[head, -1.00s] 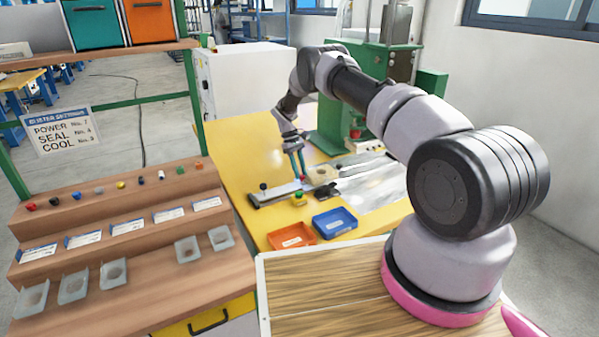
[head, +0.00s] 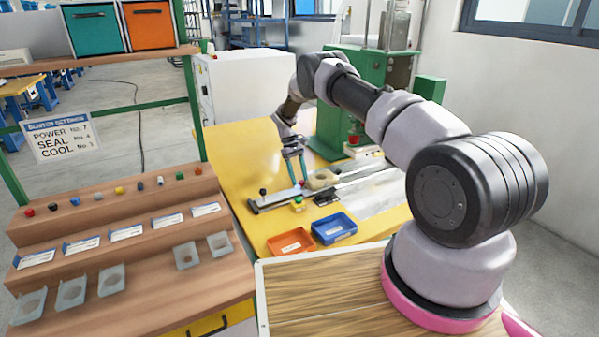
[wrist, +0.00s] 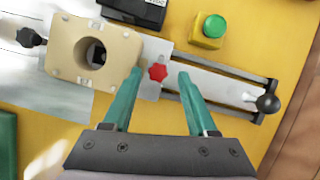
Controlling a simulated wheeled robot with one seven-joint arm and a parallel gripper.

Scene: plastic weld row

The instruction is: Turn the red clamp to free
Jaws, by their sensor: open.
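The red clamp (wrist: 157,72) is a small lobed red knob on a light metal plate, near the middle of the wrist view. My gripper (wrist: 160,73) is open, with its two teal fingers on either side of the red clamp. The red clamp shows between the fingertips and is not gripped; I cannot tell how high the tips are above it. In the head view my gripper (head: 296,170) points down over the fixture on the yellow table, and the red clamp is too small to make out there.
A beige block with a round hole (wrist: 92,50) sits left of the red clamp. A black knob (wrist: 268,103) is at the rail's right end, another (wrist: 28,38) at far left. A green button on a yellow box (wrist: 212,28) stands close by. Orange (head: 291,243) and blue (head: 334,228) trays lie in front.

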